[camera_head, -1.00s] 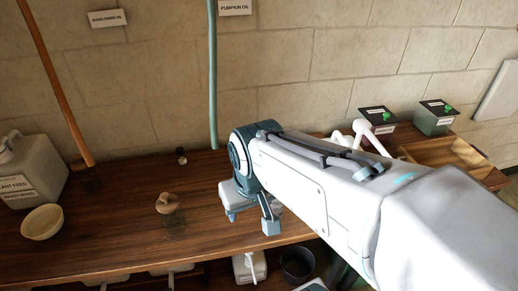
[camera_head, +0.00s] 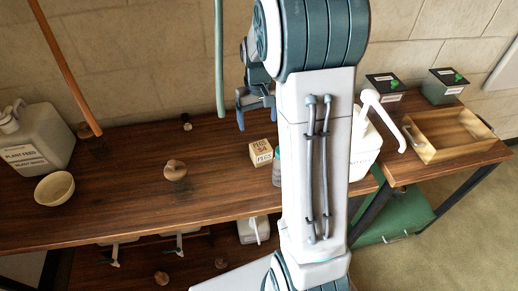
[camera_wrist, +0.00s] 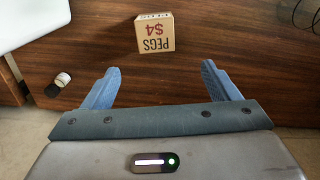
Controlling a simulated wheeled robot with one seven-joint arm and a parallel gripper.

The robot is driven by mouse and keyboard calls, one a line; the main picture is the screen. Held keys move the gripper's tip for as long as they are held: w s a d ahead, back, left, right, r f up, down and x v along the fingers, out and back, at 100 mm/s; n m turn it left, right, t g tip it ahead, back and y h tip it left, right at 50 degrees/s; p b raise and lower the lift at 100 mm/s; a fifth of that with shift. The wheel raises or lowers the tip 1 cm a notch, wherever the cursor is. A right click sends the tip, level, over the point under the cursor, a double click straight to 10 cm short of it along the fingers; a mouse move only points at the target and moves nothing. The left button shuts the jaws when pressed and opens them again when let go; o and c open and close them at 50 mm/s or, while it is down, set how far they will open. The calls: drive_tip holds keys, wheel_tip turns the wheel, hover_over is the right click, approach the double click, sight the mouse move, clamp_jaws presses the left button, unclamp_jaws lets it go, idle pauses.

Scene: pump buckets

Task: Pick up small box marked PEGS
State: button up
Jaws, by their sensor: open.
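The small box marked PEGS (camera_head: 261,153) stands on the wooden bench, just left of my arm in the head view. It is tan with red and black print, and reads "PEGS $4". In the wrist view the box (camera_wrist: 155,34) appears upside down, beyond the fingertips and roughly between their lines. My gripper (camera_wrist: 160,82) is open and empty, with its two blue fingers apart. In the head view my gripper (camera_head: 254,108) hangs above the bench, up and slightly left of the box. The box is apart from the fingers.
A white pump bottle (camera_head: 366,150) stands right of my arm, partly hidden by it. A wooden tray (camera_head: 425,154) and green-black boxes (camera_head: 440,92) are farther right. A round wooden knob (camera_head: 174,169), a bowl (camera_head: 54,188) and a plant feed jug (camera_head: 38,140) are left.

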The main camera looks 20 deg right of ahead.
sight(261, 146)
drive_tip(key=f, duration=0.9)
drive_tip(key=shift+w+d, duration=0.2)
drive_tip(key=f, duration=0.2)
drive_tip(key=s+f+p, duration=0.1)
drive_tip(key=f, duration=0.1)
drive_tip(key=shift+d, duration=0.15)
drive_tip(key=shift+f, duration=0.65)
drive_tip(key=c, duration=1.1)
